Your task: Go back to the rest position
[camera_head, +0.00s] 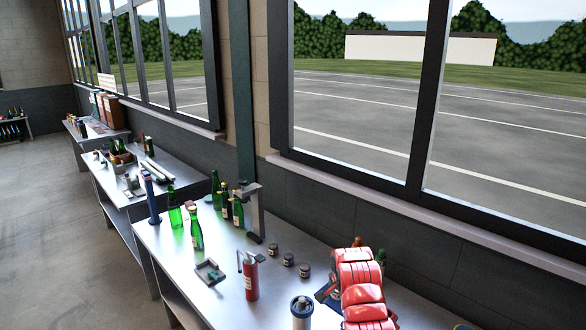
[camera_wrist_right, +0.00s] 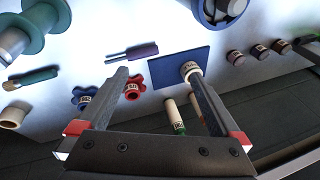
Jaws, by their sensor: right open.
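My right gripper (camera_wrist_right: 155,78) is open in the right wrist view, its two dark fingers spread wide with nothing held between them. It is over a pale workbench, with a blue mat (camera_wrist_right: 180,66) beyond the fingertips. The right fingertip overlaps a small labelled cylinder (camera_wrist_right: 189,69) at the mat; contact cannot be told. In the head view, a red segmented shape at the lower right seems to be my right arm; its gripper cannot be made out there. My left gripper is in neither view.
The metal workbench (camera_head: 215,262) holds green bottles (camera_head: 195,232), a red cylinder (camera_head: 250,278), a grey tray (camera_head: 210,272) and small dark jars (camera_head: 288,259). In the right wrist view, a red knob (camera_wrist_right: 133,89) and a blue knob (camera_wrist_right: 83,97) lie near the left finger. Floor is clear at left.

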